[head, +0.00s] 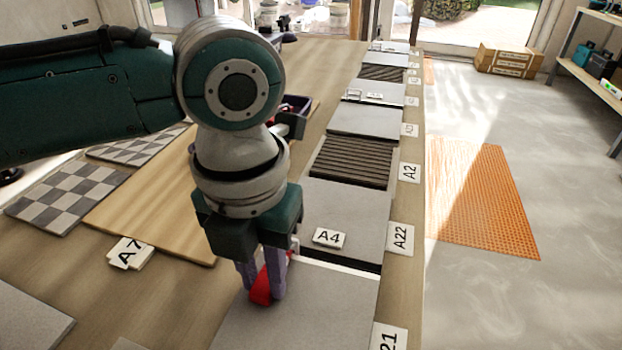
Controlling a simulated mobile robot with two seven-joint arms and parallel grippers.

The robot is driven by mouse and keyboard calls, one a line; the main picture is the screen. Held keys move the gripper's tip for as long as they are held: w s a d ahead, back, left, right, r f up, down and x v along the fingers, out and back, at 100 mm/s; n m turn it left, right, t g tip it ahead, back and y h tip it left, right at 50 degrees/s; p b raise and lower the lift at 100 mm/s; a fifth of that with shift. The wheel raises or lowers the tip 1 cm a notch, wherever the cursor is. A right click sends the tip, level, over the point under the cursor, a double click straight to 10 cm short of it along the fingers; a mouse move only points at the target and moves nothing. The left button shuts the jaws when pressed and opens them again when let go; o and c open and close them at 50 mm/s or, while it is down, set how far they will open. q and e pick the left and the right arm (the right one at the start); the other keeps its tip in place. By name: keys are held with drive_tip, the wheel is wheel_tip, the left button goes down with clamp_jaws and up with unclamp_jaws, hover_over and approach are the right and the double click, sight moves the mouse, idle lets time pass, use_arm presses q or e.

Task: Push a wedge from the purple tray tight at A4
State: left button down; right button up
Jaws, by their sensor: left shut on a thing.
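My left gripper (263,290) points down with its purple fingers shut on a red wedge (262,287), low over the near grey tile (330,305). The A4 label (329,238) lies on the grey tile just beyond, to the right of the gripper. A joint with a white and dark edge runs between these two tiles. A small white piece (295,246) shows at the joint beside my fingers, partly hidden by the gripper. The purple tray (298,104) stands farther back, partly hidden behind my left arm; red pieces show in it. My right gripper is not in view.
A row of grey and ribbed dark tiles (352,162) runs away along the right edge of the wooden surface, with labels such as A2 (409,172) and A22 (400,238). A wood plank (150,205), checkered tiles (70,195) and the A7 label (128,252) lie left.

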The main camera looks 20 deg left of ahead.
use_arm(q)
drive_tip(key=shift+w+d+r+b, duration=0.1)
drive_tip(key=shift+w+b, duration=0.7)
drive_tip(key=shift+w, duration=0.4)
idle(1.1)
